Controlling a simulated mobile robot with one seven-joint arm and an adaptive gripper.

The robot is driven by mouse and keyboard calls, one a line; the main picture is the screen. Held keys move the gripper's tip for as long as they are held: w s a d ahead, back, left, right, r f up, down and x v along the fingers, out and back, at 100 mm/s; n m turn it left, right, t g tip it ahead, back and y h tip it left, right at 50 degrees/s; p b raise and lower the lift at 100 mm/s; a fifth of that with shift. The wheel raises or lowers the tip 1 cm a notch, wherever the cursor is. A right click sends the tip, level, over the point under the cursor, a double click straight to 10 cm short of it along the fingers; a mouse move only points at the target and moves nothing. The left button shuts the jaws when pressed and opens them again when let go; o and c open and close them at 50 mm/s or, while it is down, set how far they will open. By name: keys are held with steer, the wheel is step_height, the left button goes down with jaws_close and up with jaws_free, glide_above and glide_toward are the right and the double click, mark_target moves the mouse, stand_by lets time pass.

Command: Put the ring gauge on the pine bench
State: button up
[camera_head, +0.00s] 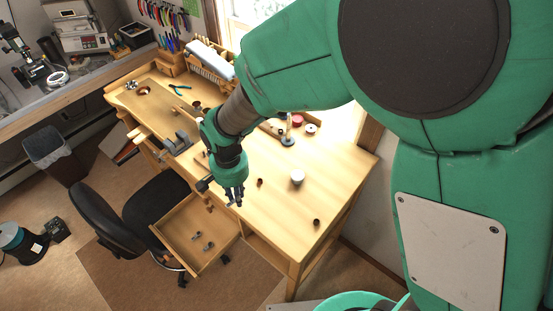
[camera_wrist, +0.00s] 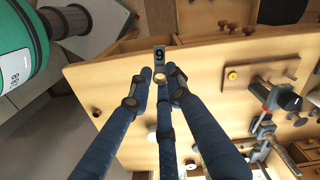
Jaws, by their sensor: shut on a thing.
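My gripper (camera_head: 234,194) shows in the head view just above the front edge of the pine bench (camera_head: 338,172), close to the open drawer. In the wrist view its dark blue fingers (camera_wrist: 160,82) are closed together around a small grey piece with a dark mark like a 9 (camera_wrist: 159,53), which I take to be the ring gauge. Its shape is mostly hidden by the fingertips. The bench's bare wooden top (camera_wrist: 215,62) lies beyond the fingers in the wrist view. In the head view the held piece is too small to make out.
A white cup (camera_head: 297,177) and small dark items stand on the bench's right part, with bare wood between them. The open drawer (camera_head: 184,242) holds small metal pieces. A black chair (camera_head: 108,218) stands left of it. Tools crowd the bench's far left.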

steer(key=s+d+n+p, duration=0.1)
steer(key=s+d+p, duration=0.1)
steer(key=s+d, duration=0.85)
steer(key=s+d+p, duration=0.3)
steer(key=s+d, duration=0.4)
steer(key=d, duration=0.6)
step_height(320, 180, down, 6)
steer(key=shift+a+r+b, duration=0.1)
steer(key=shift+a+b, duration=0.05)
steer(key=shift+b, duration=0.15)
steer(key=shift+w, duration=0.1)
glide_above(299, 217)
steer(key=shift+f+p, duration=0.3)
steer(key=shift+f, duration=0.45)
steer(key=shift+f, duration=0.1)
steer(key=shift+f, duration=1.65)
steer(key=shift+f, duration=0.15)
